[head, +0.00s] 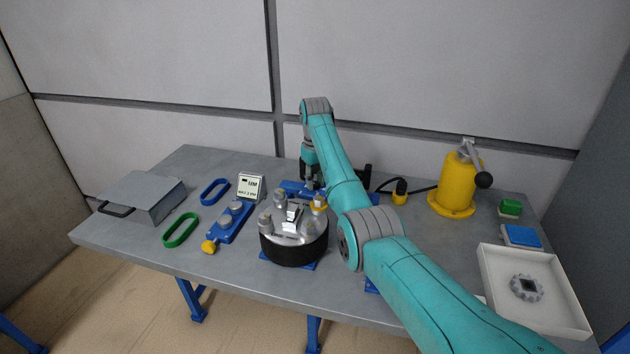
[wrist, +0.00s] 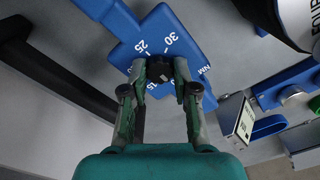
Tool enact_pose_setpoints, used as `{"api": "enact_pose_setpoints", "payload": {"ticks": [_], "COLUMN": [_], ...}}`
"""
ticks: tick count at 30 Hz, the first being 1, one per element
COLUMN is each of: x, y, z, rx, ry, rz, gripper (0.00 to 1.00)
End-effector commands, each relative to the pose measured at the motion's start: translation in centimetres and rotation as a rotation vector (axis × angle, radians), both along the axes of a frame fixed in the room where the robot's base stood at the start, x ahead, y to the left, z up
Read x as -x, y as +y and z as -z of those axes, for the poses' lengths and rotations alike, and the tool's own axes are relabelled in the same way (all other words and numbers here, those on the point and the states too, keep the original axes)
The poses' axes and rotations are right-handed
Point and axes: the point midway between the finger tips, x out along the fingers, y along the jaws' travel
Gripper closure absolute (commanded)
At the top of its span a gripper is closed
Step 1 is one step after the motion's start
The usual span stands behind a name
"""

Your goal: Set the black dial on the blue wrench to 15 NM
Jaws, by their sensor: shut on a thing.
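The blue wrench (head: 294,187) lies at the back middle of the table, partly hidden by my arm. In the wrist view its blue body (wrist: 185,48) fills the upper middle, with white marks 25, 30, 15 and NM around the black dial (wrist: 160,70). My gripper (wrist: 161,66) is shut on the dial, a finger on each side. My gripper also shows in the head view (head: 309,184), pointing down at the wrench. I cannot tell which number the dial points to.
A small display sign (head: 251,187) stands just left of the wrench. A round silver-and-black fixture (head: 294,245) is in front. A yellow device with a lever (head: 452,188) stands right, and a white tray with a gear (head: 490,268) is at the front right.

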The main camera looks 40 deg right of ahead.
Motion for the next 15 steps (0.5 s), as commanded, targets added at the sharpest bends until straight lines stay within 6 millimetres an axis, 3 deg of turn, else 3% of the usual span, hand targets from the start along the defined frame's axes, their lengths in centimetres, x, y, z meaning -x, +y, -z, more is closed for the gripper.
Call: {"api": "enact_pose_setpoints", "payload": {"ticks": [8, 15], "x": [-0.01, -0.02], "y": [0.01, 0.0], "z": [0.0, -0.01], "rx": [0.0, 0.0], "ry": [0.0, 0.0], "rz": [0.057, 0.216], "gripper": [1.0, 1.0]}}
